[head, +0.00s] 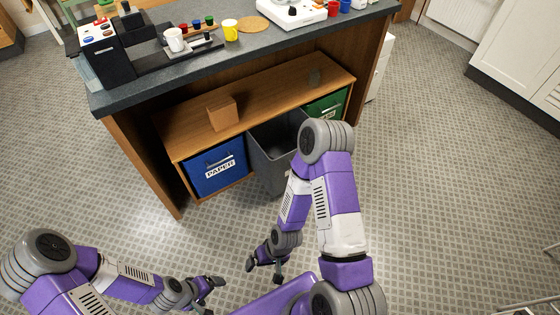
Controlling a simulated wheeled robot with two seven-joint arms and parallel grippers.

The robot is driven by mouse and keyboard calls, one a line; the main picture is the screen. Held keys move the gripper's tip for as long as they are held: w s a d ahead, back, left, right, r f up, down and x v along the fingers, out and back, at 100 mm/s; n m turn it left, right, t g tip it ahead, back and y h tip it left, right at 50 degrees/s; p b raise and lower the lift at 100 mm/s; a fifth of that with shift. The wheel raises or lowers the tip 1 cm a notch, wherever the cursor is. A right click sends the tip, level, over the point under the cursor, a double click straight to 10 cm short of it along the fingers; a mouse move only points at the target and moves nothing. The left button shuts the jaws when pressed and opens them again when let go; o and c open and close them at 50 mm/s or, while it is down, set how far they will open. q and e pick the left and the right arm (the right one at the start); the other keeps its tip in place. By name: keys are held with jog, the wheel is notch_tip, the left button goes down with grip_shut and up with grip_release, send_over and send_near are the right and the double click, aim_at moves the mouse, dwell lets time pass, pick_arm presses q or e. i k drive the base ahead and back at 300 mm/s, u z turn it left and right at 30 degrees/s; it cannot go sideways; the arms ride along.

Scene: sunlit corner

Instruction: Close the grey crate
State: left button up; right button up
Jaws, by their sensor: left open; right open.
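The grey crate (270,160) stands pulled out of the low wooden shelf under the counter, between a blue crate and a green crate. Its open top shows a dark inside. My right arm hides part of its right side. My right gripper (264,272) is open and empty, in front of the grey crate and apart from it. My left gripper (211,290) is open and empty, lower and further left, also apart from the crate.
The blue crate (217,168) labelled PAPER and the green crate (326,106) sit inside the wooden shelf (285,90). A small wooden box (222,112) stands on the shelf top. The dark counter (135,88) above holds mugs and appliances. The tiled floor around is clear.

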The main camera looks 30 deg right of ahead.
aim_at(276, 138)
jog(key=u, duration=0.25)
jog(key=k, duration=0.4)
jog(key=z, duration=1.4)
jog(key=i, duration=0.8)
jog(key=u, duration=0.5)
jog(key=i, duration=0.6)
jog(key=u, duration=0.65)
